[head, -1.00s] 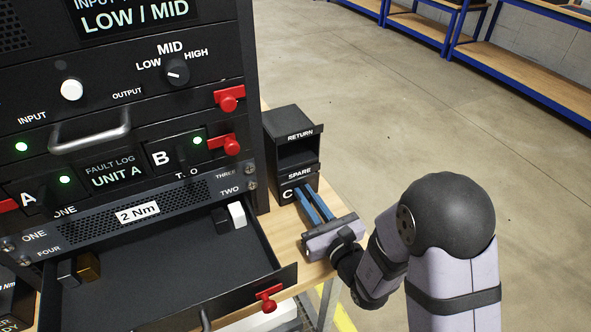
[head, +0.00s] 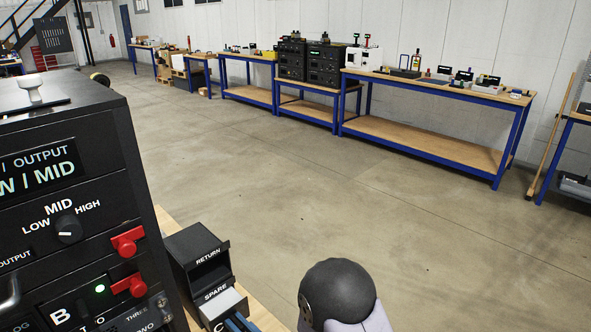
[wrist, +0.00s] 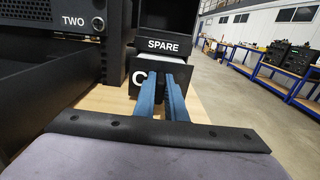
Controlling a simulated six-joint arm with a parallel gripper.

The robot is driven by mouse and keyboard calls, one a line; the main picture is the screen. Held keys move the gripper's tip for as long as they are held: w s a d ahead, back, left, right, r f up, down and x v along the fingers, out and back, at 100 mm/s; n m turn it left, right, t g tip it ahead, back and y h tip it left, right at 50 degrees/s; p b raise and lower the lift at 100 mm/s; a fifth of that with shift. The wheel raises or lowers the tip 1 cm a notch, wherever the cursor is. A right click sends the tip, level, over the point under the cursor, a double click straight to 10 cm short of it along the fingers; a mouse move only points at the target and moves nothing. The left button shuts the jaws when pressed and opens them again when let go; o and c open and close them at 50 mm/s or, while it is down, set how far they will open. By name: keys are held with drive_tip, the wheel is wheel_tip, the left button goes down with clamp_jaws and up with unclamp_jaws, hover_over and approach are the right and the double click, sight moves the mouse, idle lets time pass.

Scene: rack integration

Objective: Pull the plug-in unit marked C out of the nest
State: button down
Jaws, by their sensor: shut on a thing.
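The unit marked C (wrist: 139,80) has a dark front with a white letter. In the head view its pale top (head: 222,304) shows in front of the SPARE label, so it sticks partly out of the nest; its front is mostly cut off by the bottom edge. The dark nest (head: 196,246) has an empty-looking RETURN opening above the SPARE opening. My gripper (wrist: 163,68) has its two blue fingers shut at the front of unit C, right of the letter. The fingers hide the part they grip. The fingers also show at the bottom of the head view (head: 240,323).
The black rack (head: 75,190) with red latches (head: 128,242) and a knob stands close left of the nest. In the wrist view a dark panel (wrist: 45,95) lies left of my fingers. Open floor (head: 330,190) lies to the right; blue-framed benches (head: 430,125) stand far off.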

drive_tip(key=shift+p+v, duration=0.95)
drive_tip(key=shift+v, duration=0.15)
idle(2.0)
idle(3.0)
drive_tip(key=c, duration=1.7)
unclamp_jaws()
drive_tip(key=shift+f, duration=0.1)
